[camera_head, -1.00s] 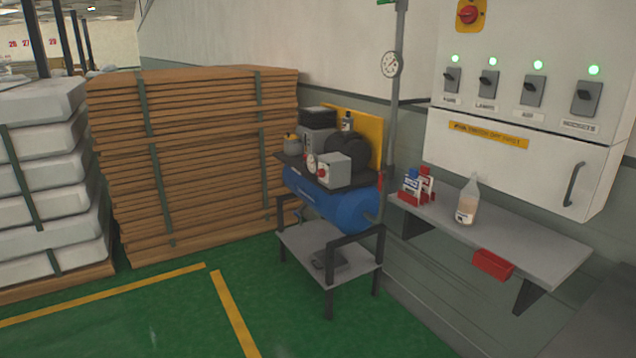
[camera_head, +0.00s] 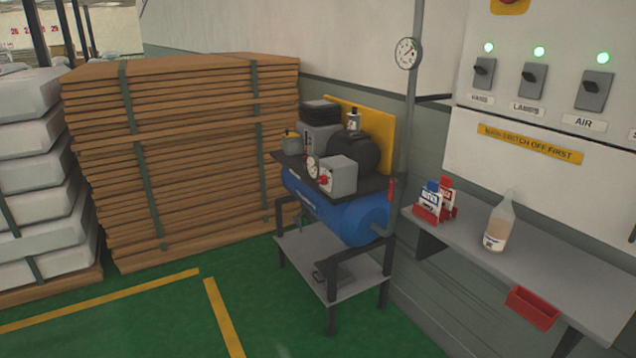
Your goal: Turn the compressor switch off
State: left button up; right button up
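The compressor (camera_head: 350,219) has a blue tank and stands on a dark-legged stand in the middle of the view. A grey switch box (camera_head: 341,177) sits on its top, with a small red switch knob (camera_head: 324,183) on its left-facing side. The knob's exact setting is too small to tell. A round gauge (camera_head: 312,167) is beside the box. The wall panel (camera_head: 540,85) at the right has grey rotary switches under lit green lamps; the switch labelled AIR (camera_head: 594,90) is among them. Neither of my grippers is in view.
Strapped boards (camera_head: 190,150) stand behind left. Green floor (camera_head: 130,325) with yellow lines is clear in front.

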aim_at(323, 180)
jog(key=i+j+z, duration=0.2)
jog(key=i+j, duration=1.25)
jog(key=j, duration=0.1)
